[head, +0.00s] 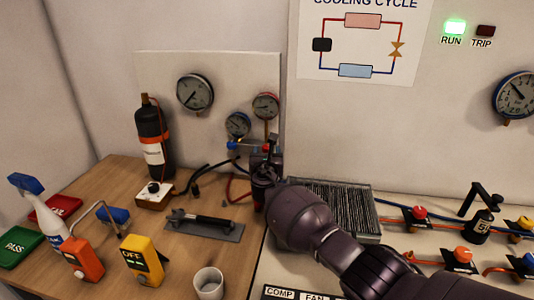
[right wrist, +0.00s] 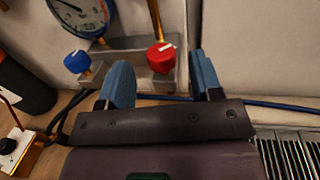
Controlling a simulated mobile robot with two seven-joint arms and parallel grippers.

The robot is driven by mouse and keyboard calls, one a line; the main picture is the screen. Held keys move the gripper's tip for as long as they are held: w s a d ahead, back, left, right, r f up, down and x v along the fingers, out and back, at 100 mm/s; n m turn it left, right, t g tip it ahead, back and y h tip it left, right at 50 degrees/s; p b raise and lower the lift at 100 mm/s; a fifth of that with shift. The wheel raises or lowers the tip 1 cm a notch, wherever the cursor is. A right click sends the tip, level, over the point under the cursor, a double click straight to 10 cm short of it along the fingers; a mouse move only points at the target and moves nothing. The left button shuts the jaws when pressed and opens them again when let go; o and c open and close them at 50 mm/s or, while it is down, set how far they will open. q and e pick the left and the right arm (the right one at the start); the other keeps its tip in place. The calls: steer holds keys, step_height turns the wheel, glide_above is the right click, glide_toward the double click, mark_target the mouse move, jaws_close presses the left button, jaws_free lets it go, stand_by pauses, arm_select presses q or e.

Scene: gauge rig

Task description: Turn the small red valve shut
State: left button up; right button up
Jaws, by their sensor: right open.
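The small red valve (right wrist: 161,57) is a red knob with a pale mark on top, below the gauges on the back panel. In the right wrist view it shows between the two blue fingers of my right gripper (right wrist: 160,72), which is open. I see no finger closed on the knob; whether one touches it I cannot tell. In the head view my right gripper (head: 266,146) is at the manifold and largely hides the red knob. A blue knob (right wrist: 77,62) sits left of it, outside the fingers; it also shows in the head view (head: 232,145). My left gripper is out of view.
Gauges (head: 194,93) hang on the panel above. A black bottle (head: 153,138), a yellow meter (head: 142,260) and a white cup (head: 208,283) stand on the wooden bench.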

mark_target(267, 149)
steer(key=shift+w+f+b, duration=0.2)
steer(key=shift+w+b, duration=0.3)
steer(key=shift+w, duration=0.45)
steer(key=shift+w+r, duration=0.15)
steer(key=shift+w, duration=0.35)
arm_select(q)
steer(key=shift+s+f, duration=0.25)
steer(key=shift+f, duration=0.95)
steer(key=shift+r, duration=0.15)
arm_select(e)
steer(key=shift+r, duration=0.1)
